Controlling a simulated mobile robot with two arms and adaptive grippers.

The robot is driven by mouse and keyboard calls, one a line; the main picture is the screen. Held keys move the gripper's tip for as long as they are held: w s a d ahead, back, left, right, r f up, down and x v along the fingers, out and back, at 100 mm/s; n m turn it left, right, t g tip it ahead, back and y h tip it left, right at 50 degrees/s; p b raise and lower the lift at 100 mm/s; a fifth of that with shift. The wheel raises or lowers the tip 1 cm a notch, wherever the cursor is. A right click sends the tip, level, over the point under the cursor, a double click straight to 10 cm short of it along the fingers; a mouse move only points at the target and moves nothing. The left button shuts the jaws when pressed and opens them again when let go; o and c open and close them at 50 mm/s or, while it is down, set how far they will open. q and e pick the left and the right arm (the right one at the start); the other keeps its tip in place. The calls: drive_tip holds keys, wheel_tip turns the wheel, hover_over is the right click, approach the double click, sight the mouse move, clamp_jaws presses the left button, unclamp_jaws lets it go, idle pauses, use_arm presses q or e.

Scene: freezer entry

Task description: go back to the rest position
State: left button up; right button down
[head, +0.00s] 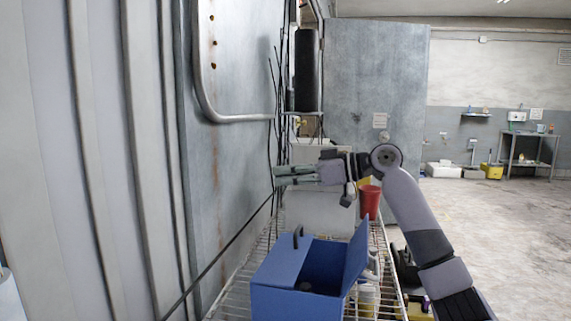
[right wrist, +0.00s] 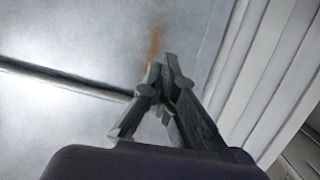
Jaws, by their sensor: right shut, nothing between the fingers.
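My right gripper (head: 276,175) is raised in the middle of the head view, its fingers pointing left toward the grey metal wall. In the right wrist view its fingertips (right wrist: 165,72) are together with nothing between them. My right arm comes in from the lower right of the head view. My left gripper is not in view.
Below my right gripper, a blue box (head: 290,303) with an open lid stands on a wire rack (head: 232,303). A red cup (head: 370,202) stands behind it. A bent metal pipe (head: 240,118) runs along the wall at left. The floor (head: 510,225) at right is free.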

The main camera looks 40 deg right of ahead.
drive_tip(key=shift+r, duration=1.7)
